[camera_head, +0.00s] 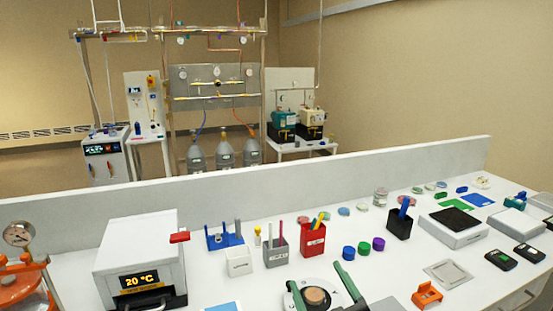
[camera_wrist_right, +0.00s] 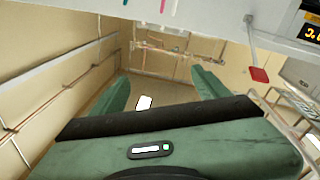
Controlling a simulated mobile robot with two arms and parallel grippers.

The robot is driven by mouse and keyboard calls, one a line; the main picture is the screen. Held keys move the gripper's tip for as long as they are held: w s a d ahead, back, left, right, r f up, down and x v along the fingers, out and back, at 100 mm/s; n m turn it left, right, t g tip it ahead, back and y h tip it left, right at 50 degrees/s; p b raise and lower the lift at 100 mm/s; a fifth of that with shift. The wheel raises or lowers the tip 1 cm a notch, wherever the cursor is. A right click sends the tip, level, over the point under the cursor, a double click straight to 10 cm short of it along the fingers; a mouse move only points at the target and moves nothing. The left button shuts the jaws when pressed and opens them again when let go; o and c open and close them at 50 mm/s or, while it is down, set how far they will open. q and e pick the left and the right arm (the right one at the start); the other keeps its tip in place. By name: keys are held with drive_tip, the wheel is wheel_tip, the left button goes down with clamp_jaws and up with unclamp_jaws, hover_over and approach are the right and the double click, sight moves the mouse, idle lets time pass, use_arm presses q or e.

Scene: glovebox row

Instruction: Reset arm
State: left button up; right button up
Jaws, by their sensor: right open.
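My right gripper (camera_head: 322,285) shows at the bottom middle of the head view, its two green fingers spread apart. It is open, with nothing held between the fingers. A round pale device with a brown disc (camera_head: 315,296) shows between and behind the fingers on the bench; I cannot tell the gap between them. In the right wrist view the open gripper (camera_wrist_right: 160,85) appears with empty space between its fingers. That view is tilted, with the bench edge at the top. My left gripper is in neither view.
The white bench (camera_head: 210,272) holds a heater box reading 20 °C (camera_head: 138,262), a red pen cup (camera_head: 312,240), a grey pen cup (camera_head: 275,252), an orange block (camera_head: 427,294) and a black-topped device (camera_head: 454,226). An orange vessel with a gauge (camera_head: 25,270) stands far left. A low wall (camera_head: 300,170) runs behind.

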drive_tip(key=s+d+f+m+g+h, duration=0.2)
drive_tip(key=s+d+f+g, duration=0.15)
drive_tip(key=f, duration=0.45)
drive_tip(key=s+d+f+m+g+h, duration=0.25)
drive_tip(key=s+d+f, duration=0.25)
drive_tip(key=f, duration=0.3)
drive_tip(key=s+d+f+g, duration=0.2)
drive_tip(key=s+f+g, duration=0.25)
drive_tip(key=s, duration=0.45)
drive_tip(key=s+d+f+g, duration=0.2)
drive_tip(key=s+f+g, duration=0.3)
drive_tip(key=s, duration=0.4)
wheel_tip(320, 180, down, 30)
drive_tip(key=s, duration=0.3)
drive_tip(key=s+d+f+g, duration=0.2)
drive_tip(key=s+f, duration=1.2)
drive_tip(key=s, duration=0.1)
drive_tip(key=shift+s+d, duration=0.25)
drive_tip(key=shift+d, duration=0.1)
